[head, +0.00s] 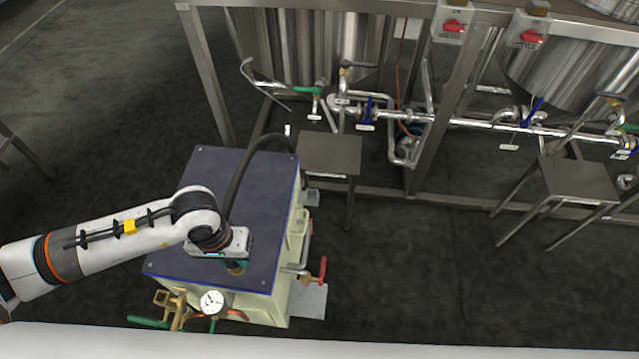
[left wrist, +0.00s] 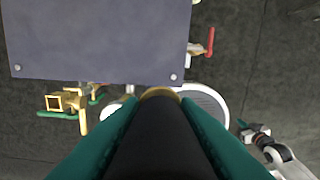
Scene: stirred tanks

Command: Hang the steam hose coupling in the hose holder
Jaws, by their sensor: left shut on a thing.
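My left gripper (head: 238,268) is above the near part of the dark top of the steam unit (head: 225,220). Its teal fingers (left wrist: 160,135) are shut on the black steam hose end. The brass tip of the coupling (left wrist: 160,92) points forward past the fingers, near the unit's edge in the wrist view. The hose (head: 245,165) arcs back over the unit. A brass, square-framed fitting (head: 168,298), possibly the hose holder, is at the unit's near left corner; it also shows in the wrist view (left wrist: 58,102). My right gripper (left wrist: 246,128) seems to show small at the wrist view's lower right; its jaws are unclear.
A pressure gauge (head: 212,302) and a green handle (head: 148,321) are on the unit's near side. A red valve handle (head: 323,270) sticks out right. Steel stools (head: 330,153), pipes and tanks (head: 310,45) stand behind.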

